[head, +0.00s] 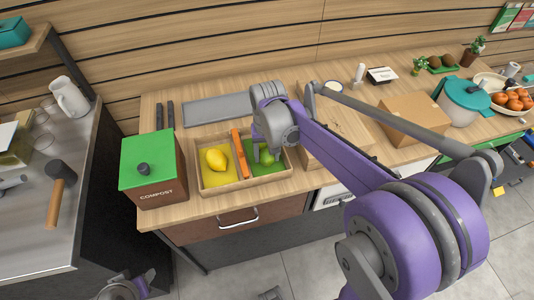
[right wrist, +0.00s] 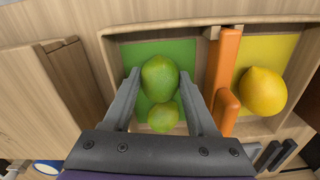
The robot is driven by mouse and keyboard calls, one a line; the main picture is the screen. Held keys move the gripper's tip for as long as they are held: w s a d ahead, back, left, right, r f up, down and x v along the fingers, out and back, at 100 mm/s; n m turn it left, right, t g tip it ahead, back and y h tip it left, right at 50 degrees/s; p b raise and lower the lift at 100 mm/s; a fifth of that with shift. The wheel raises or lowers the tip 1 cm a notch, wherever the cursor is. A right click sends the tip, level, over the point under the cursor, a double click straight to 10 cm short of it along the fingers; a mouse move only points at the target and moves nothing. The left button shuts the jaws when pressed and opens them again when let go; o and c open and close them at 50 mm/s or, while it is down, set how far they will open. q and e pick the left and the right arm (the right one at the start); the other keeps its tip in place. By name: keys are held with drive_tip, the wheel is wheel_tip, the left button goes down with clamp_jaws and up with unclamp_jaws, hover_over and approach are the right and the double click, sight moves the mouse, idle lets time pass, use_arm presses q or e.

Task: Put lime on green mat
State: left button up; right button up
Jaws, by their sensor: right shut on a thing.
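My right gripper (head: 264,153) reaches down into the right compartment of a wooden tray (head: 222,188). It is shut on a lime (right wrist: 160,78), which sits between its two fingertips over the green mat (right wrist: 192,50). A second, smaller-looking lime (right wrist: 163,117) lies on the green mat just beside it. I cannot tell whether the held lime touches the mat. In the head view the green mat (head: 278,169) is partly hidden by my gripper. My left gripper's fingers do not show.
An orange divider (head: 240,153) separates the green mat from a yellow mat with a lemon (head: 216,159). A compost box (head: 150,170) stands left of the tray, a wooden box (head: 412,118) to the right. A grey board (head: 215,110) lies behind.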

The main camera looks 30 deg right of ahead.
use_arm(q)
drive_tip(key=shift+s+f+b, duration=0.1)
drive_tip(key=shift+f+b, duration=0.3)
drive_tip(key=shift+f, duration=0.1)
use_arm(e)
drive_tip(key=shift+f, duration=0.65)
drive_tip(key=o, duration=0.7)
drive_tip(key=shift+r, duration=0.1)
drive_tip(key=shift+r+p, duration=1.8)
drive_tip(key=shift+r, duration=1.2)
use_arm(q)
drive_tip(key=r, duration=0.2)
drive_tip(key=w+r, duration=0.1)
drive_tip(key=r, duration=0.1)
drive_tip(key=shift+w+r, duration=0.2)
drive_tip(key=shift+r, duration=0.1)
use_arm(e)
drive_tip(key=o, duration=0.4)
